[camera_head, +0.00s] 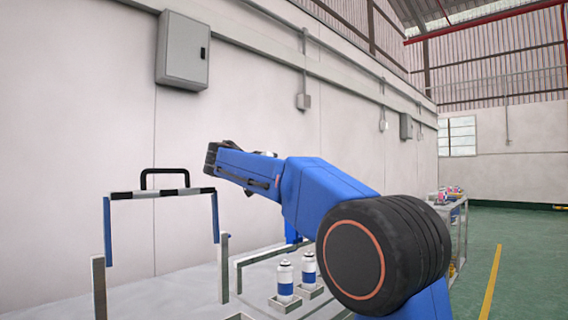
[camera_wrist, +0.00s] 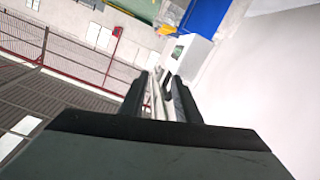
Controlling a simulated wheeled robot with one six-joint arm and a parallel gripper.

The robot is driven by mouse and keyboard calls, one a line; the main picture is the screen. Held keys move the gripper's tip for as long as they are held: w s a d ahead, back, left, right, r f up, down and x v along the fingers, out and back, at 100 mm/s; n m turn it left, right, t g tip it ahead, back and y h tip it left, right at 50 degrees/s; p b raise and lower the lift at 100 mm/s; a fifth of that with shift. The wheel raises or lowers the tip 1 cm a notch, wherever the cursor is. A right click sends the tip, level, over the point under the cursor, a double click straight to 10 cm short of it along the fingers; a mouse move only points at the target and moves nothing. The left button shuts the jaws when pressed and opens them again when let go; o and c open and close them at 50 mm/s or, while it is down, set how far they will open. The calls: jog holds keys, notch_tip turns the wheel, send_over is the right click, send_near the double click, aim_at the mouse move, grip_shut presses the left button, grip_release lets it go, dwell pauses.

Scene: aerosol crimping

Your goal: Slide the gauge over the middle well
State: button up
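The gauge, a black-and-white striped bar (camera_head: 160,193) with a black arched handle (camera_head: 165,173) and blue legs (camera_head: 107,232), is upright at the left of the head view. White-and-blue cans (camera_head: 285,283) (camera_head: 308,272) stand in small grey square trays at the bottom middle. Which one is the middle well I cannot tell. In the wrist view my gripper (camera_wrist: 161,84) has its two black fingers apart, with pale bars showing in the gap. No gauge shows in that view. In the head view my arm hides part of the area right of the cans, and the fingertips are not clear.
Grey metal posts (camera_head: 223,268) and rails stand near the gauge and cans. A wall with a grey box (camera_head: 183,51) is behind. The wrist view shows a white machine (camera_wrist: 188,55) and railing.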

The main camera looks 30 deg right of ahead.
jog(key=w+a+r+m+h, duration=0.2)
jog(key=w+a+r, duration=0.1)
jog(key=r, duration=0.1)
jog(key=x, duration=0.8)
jog(key=f+x, duration=0.1)
jog(key=x, duration=0.3)
jog(key=shift+w, duration=0.1)
jog(key=shift+a, duration=0.1)
grip_shut()
